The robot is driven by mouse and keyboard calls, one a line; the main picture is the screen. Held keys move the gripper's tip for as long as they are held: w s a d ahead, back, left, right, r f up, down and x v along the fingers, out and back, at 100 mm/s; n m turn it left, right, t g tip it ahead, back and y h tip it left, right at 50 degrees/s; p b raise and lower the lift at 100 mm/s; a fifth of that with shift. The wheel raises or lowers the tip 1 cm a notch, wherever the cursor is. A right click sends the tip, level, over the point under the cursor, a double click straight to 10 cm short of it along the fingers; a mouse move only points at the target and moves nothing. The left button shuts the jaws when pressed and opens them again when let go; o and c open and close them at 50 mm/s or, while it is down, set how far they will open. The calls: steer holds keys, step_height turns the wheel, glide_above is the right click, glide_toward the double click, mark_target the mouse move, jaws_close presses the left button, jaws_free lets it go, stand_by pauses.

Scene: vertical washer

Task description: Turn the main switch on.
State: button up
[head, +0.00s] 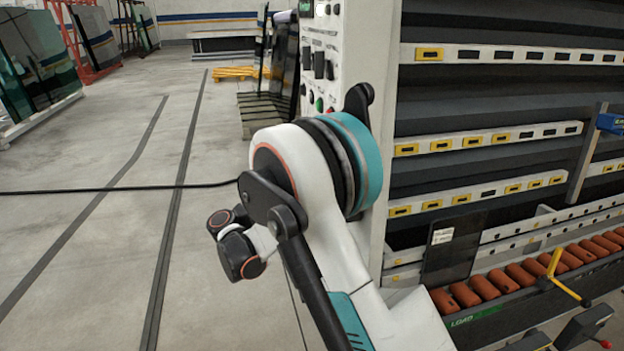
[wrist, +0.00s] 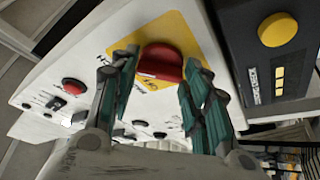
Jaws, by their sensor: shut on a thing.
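The main switch is a red knob (wrist: 160,62) on a yellow plate (wrist: 181,27) on the light control panel (wrist: 80,62) in the wrist view. My gripper (wrist: 158,70) has one teal-padded finger on each side of the knob and is shut on it. Part of the knob's sides is hidden by the fingers. In the head view the control panel (head: 325,33) shows at the top, with dark switches and a green button; my arm stands in front of it. The gripper and the red knob are not seen there.
In the wrist view a black box with a yellow button (wrist: 278,29) sits close at the right, and a red button (wrist: 73,86) lies to the left. In the head view, the washer's rollers (head: 520,275) are at right, and open floor (head: 90,240) is at left.

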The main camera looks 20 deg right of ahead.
steer(key=shift+f, duration=0.1)
steer(key=o, duration=1.1)
steer(key=shift+c, duration=0.2)
steer(key=v, duration=1.2)
